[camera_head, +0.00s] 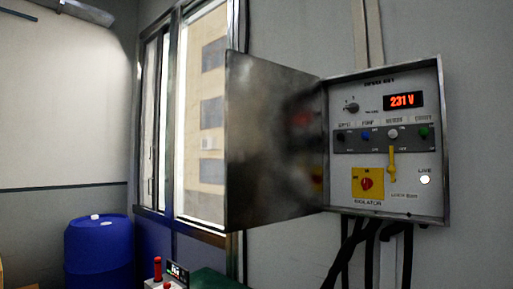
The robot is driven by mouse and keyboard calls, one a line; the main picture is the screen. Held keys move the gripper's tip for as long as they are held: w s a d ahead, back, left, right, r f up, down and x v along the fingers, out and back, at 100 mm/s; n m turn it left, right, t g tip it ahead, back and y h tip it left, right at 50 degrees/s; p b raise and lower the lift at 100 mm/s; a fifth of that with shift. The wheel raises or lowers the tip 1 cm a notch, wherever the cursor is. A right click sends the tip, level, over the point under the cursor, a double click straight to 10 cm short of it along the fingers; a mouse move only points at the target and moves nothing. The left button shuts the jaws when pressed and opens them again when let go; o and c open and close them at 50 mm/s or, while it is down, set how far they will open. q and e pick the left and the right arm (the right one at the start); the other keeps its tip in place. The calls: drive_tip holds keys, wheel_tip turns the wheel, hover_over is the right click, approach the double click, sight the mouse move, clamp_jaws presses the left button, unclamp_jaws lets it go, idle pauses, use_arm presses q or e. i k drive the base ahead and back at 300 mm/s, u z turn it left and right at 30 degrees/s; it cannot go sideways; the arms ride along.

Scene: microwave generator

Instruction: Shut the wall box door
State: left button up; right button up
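The wall box (432,155) is mounted on the grey wall at the right. Its metal door (268,145) is hinged on the box's left side and stands wide open, swung out to the left. The door's inner face blurrily reflects the panel. The panel shows a red 231 V display (403,100), a row of coloured switches, a yellow lever (392,165) and a red knob on a yellow isolator plate (360,183). Neither of my grippers is in view.
A blue barrel (98,255) stands at the lower left. A green surface (215,280) and a small device with red parts (165,275) are at the bottom, below the door. Black cables (370,250) hang under the box. A window (200,120) is behind the door.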

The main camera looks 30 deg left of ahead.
sight(274, 153)
drive_tip(key=u, duration=2.35)
drive_tip(key=i, duration=2.6)
drive_tip(key=z, duration=3.75)
drive_tip(key=k, duration=0.75)
drive_tip(key=u, duration=0.5)
drive_tip(key=i, duration=0.5)
